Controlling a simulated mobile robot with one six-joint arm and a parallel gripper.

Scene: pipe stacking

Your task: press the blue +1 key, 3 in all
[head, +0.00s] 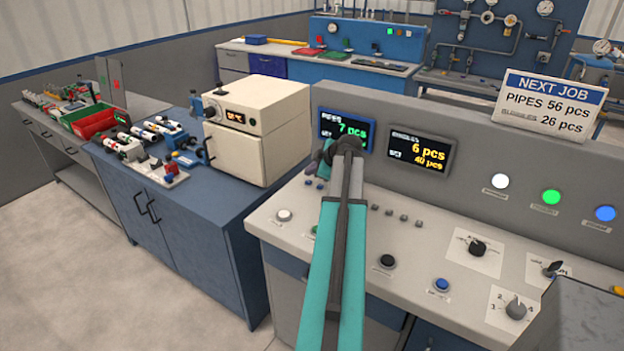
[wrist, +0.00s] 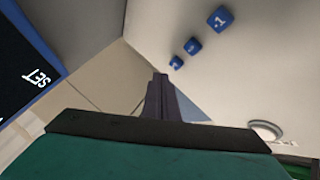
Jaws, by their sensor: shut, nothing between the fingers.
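In the wrist view a blue key (wrist: 220,19) reads 1 with a mark before it that I cannot read surely. Two smaller-looking blue keys, a middle one (wrist: 192,45) and a far one (wrist: 176,62), stand in line with it on the pale panel. My gripper (wrist: 159,78) is shut and empty; its dark tip shows below and left of these keys, apart from the labelled one in the picture.
The right display (head: 420,149) reads 6 pcs, SET 40 pcs. A sign (head: 548,105) reads PIPES 56 pcs. Grey keys (head: 403,216), a black button (head: 387,261), a blue round button (head: 441,285) and knobs (head: 477,248) lie right of my arm. A cream oven (head: 258,130) stands left.

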